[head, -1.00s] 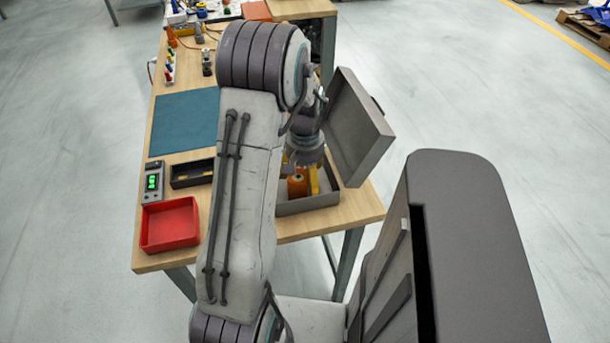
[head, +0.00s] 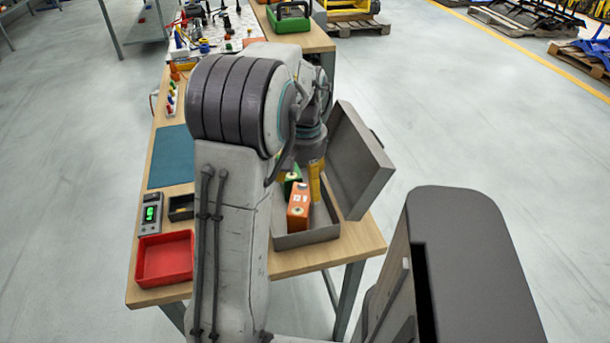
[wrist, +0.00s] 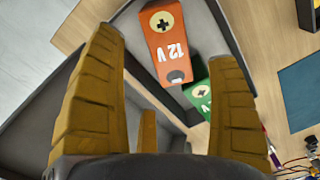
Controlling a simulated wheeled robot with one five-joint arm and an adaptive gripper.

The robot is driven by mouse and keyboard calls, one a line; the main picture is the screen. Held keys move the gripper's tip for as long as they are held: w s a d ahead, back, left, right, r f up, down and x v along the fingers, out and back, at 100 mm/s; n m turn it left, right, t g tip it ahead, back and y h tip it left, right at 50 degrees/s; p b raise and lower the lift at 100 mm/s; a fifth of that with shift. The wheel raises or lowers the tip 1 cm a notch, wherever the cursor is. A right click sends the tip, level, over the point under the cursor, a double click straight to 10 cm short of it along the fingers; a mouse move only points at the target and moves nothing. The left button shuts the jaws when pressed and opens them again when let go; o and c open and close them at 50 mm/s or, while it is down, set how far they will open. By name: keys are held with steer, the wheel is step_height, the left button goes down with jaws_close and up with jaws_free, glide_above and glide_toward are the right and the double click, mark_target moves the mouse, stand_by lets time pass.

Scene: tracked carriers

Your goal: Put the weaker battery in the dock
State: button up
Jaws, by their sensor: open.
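An orange battery (head: 298,206) marked 12 V and a green battery (head: 290,180) are in an open grey case (head: 308,238) on the bench. In the wrist view the orange battery (wrist: 176,42) lies beyond and between the fingertips, with the green battery (wrist: 201,92) beside it, partly behind the right finger. My gripper (wrist: 165,52) is open and empty. In the head view one yellow finger of my gripper (head: 315,180) shows over the case, beside the batteries. A black holder (head: 181,208), perhaps the dock, is partly hidden by my arm.
A tester (head: 151,213) with a lit green display stands left of the black holder. A red tray (head: 165,259) is in front of it. The case lid (head: 360,160) stands open on the right. A teal mat (head: 170,157) lies clear behind.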

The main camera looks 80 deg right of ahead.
steer(key=shift+r, duration=0.95)
steer(key=shift+w, duration=0.15)
steer(key=w+a+r+n+h, duration=0.15)
steer(key=w+a+n, duration=0.25)
steer(key=w+a, duration=0.5)
steer(key=w+a+r+n, duration=0.3)
steer(key=w+a, duration=0.2)
steer(key=w, duration=0.7)
steer(key=w+a+n+t, duration=0.1)
steer(key=w+a+n, duration=0.15)
steer(key=a, duration=0.45)
steer(key=w+a+n+t, duration=0.1)
steer(key=w+a+n, duration=0.15)
steer(key=a, duration=0.45)
steer(key=s+a+f+n, duration=0.1)
steer(key=s+a+n, duration=0.1)
steer(key=a, duration=0.3)
steer(key=s+a+n+t+y, duration=0.1)
steer(key=s+a+n, duration=0.1)
steer(key=a+n, duration=0.2)
steer(key=a, duration=0.2)
steer(key=shift+a+f, duration=0.3)
steer(key=shift+f, duration=0.05)
steer(key=shift+y, duration=0.25)
